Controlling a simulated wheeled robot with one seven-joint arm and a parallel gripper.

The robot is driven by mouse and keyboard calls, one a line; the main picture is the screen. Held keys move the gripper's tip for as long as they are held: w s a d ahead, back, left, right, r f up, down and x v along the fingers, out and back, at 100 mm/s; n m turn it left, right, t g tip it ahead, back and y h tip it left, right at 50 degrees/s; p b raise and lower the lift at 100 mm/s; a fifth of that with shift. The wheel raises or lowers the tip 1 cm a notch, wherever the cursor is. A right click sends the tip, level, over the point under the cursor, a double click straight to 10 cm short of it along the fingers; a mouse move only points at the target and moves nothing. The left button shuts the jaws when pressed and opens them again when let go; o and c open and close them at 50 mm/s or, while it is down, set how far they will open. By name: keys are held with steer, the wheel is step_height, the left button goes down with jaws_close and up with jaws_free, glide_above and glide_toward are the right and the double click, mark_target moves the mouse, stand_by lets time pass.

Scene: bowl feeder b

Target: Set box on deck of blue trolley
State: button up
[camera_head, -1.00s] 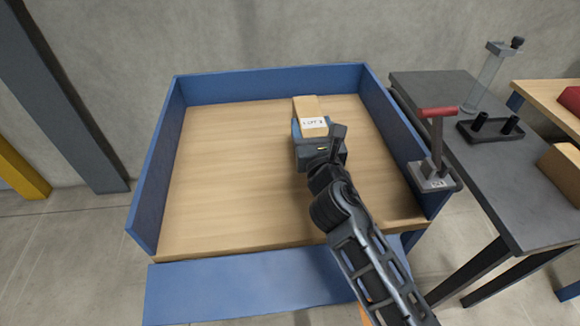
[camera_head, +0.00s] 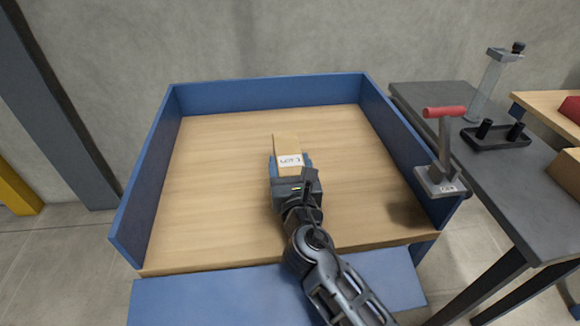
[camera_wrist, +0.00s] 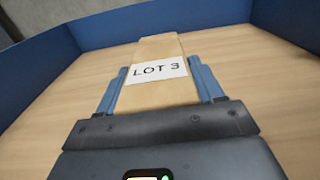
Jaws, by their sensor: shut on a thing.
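The box (camera_head: 286,145) is tan cardboard with a white "LOT 3" label. My gripper (camera_head: 290,165) is shut on it, with one blue finger on each side. In the wrist view the box (camera_wrist: 156,93) sits between the two blue fingers of my gripper (camera_wrist: 160,88), its label facing the camera. The blue trolley (camera_head: 270,92) has a wooden deck (camera_head: 215,185) with blue walls at the back, left and right. The box is over the middle of the deck. I cannot tell whether its underside touches the wood.
A blue flap (camera_head: 220,296) hangs at the trolley's open front. A red-handled lever (camera_head: 443,150) stands at the right wall. A dark table (camera_head: 480,165) at the right bears a black tray (camera_head: 497,139) and a clamp-like stand (camera_head: 491,80). The deck around the box is bare.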

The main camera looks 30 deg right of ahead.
steer(key=o, duration=1)
steer(key=shift+f, duration=0.15)
steer(key=shift+c, duration=0.2)
steer(key=o, duration=0.5)
steer(key=shift+c, duration=0.2)
steer(key=shift+s+r, duration=0.1)
steer(key=shift+r, duration=0.15)
steer(key=v, duration=1.2)
